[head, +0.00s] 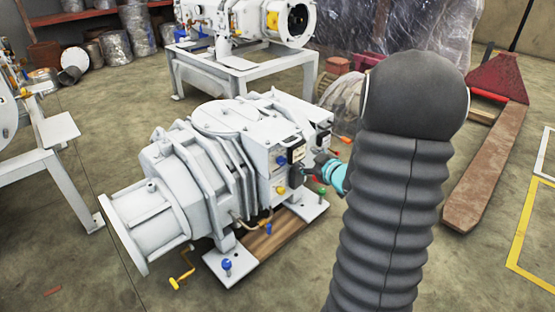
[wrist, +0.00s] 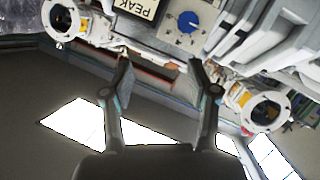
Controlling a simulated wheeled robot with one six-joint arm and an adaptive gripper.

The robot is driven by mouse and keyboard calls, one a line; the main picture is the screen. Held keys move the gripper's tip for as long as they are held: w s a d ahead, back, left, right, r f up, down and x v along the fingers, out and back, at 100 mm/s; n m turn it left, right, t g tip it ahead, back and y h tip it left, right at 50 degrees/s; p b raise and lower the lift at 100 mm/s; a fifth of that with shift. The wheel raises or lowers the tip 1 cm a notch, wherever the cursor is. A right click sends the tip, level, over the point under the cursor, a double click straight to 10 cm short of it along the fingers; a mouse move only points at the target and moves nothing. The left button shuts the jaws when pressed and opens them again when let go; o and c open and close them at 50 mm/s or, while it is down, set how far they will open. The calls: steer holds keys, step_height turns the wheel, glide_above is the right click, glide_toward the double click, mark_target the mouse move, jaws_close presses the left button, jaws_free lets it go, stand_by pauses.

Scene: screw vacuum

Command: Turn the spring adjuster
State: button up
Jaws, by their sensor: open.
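The white screw vacuum pump (head: 172,165) stands on the floor on a low wooden base. Its right end has a blue knob (head: 281,159) and a yellow knob (head: 281,190) near dark boxes. I cannot tell which part is the spring adjuster. My gripper (head: 304,171) is at this end, partly hidden by my arm. In the wrist view my gripper (wrist: 163,72) has its two fingers well apart, with nothing between them. Beyond the fingertips is a pale panel with a round blue knob (wrist: 188,22) and a label reading "PEAK" (wrist: 138,8).
A second white machine on a frame (head: 245,55) stands behind the pump. A red pallet jack (head: 495,85) is at the right. A pale stand (head: 60,130) is at the left edge. Cans and wrapped bundles (head: 110,45) lie at the back left. Open floor surrounds the pump's front.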

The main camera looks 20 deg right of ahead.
mark_target(283, 162)
steer(key=s+d+f+n+t+y, duration=0.1)
steer(key=s+f+t+y, duration=0.1)
steer(key=s+f+y, duration=0.4)
steer(key=shift+h, duration=0.4)
steer(key=x, duration=1)
steer(key=d+x, duration=0.1)
steer(key=x, duration=0.4)
steer(key=shift+w+f, duration=0.1)
steer(key=shift+w, duration=0.15)
jaws_close()
